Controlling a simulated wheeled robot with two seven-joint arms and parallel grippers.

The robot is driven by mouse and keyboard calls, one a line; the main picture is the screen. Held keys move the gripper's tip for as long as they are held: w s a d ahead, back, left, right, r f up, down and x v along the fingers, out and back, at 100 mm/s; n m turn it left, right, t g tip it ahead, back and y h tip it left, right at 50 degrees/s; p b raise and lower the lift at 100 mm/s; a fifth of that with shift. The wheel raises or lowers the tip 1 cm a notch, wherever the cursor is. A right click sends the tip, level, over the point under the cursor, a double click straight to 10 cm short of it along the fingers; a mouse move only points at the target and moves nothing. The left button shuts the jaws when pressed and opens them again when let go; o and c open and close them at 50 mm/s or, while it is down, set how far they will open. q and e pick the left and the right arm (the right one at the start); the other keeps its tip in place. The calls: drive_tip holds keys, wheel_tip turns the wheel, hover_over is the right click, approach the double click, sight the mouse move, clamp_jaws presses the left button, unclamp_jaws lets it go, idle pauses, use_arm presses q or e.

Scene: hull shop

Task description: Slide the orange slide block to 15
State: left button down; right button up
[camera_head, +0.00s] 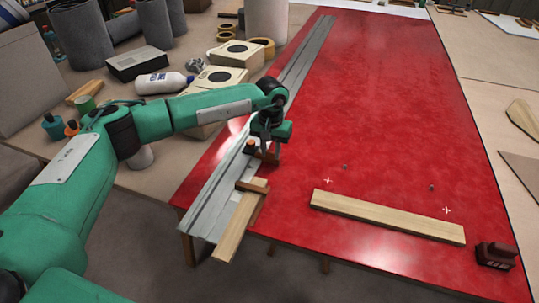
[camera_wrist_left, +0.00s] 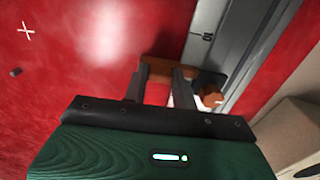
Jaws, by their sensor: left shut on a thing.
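The orange slide block (camera_wrist_left: 207,79) sits on a long grey metal rail (camera_head: 215,188) along the left edge of the red table. In the head view only a small brown-orange part of the block (camera_head: 268,157) shows below my left gripper (camera_head: 265,146). In the wrist view my left gripper (camera_wrist_left: 161,72) is shut on the block, with its two fingers on the red-table side of the rail. An orange knob (camera_wrist_left: 211,99) shows beside the fingers. My right gripper is not in view.
A wooden board (camera_head: 385,217) and a dark red box (camera_head: 495,255) lie on the red table (camera_head: 400,100).

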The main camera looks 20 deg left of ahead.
use_arm(q)
drive_tip(key=shift+w, duration=0.55)
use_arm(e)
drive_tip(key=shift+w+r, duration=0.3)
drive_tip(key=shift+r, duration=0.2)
use_arm(q)
drive_tip(key=c, duration=1.1)
unclamp_jaws()
drive_tip(key=shift+r+b, duration=0.3)
drive_tip(key=shift+r, duration=6.65)
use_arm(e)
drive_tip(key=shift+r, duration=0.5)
